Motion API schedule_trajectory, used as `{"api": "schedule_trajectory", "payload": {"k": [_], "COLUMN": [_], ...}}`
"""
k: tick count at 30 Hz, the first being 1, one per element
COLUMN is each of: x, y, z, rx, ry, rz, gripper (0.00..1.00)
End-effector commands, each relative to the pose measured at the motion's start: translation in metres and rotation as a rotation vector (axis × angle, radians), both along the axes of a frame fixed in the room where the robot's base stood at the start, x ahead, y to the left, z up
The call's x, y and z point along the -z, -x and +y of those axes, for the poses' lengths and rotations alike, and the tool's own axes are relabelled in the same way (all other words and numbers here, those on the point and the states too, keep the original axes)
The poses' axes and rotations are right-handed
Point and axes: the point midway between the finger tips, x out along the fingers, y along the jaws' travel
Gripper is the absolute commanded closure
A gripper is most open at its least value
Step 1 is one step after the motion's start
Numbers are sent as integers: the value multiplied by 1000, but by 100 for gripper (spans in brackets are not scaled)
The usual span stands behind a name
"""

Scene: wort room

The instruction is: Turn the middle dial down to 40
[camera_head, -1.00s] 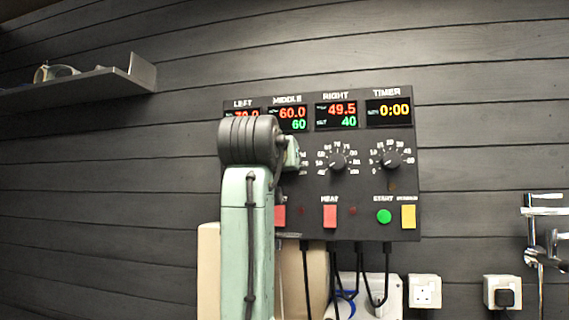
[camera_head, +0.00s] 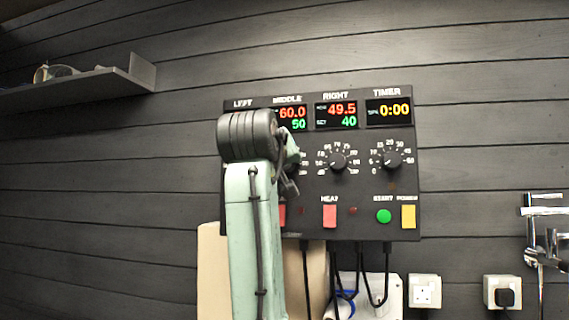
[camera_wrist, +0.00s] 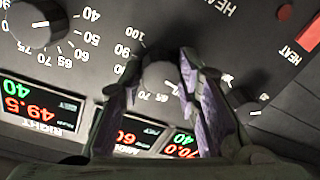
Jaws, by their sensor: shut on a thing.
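The middle dial (camera_wrist: 161,76) is a dark round knob on the control panel. My gripper (camera_wrist: 160,66) is shut on it in the wrist view, one finger on each side. In the head view my arm hides most of this dial, and my gripper (camera_head: 291,172) is partly seen at the panel. The middle display (camera_head: 293,118) reads 60.0 in red above 50 in green.
The right dial (camera_head: 337,161) and timer dial (camera_head: 391,160) stand to the right; the right display (camera_head: 336,115) reads 49.5 over 40. Red buttons (camera_head: 330,217), a green button (camera_head: 384,216) and a yellow switch (camera_head: 408,217) lie below. Cables hang under the panel.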

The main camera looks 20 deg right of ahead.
Motion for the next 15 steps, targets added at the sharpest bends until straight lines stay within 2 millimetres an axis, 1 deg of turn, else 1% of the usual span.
{"api": "schedule_trajectory", "payload": {"k": [6, 15], "x": [-1, -2], "y": [0, 0], "z": [0, 0], "rx": [2, 2], "ry": [172, 379], "rz": [114, 254], "gripper": [98, 98]}}
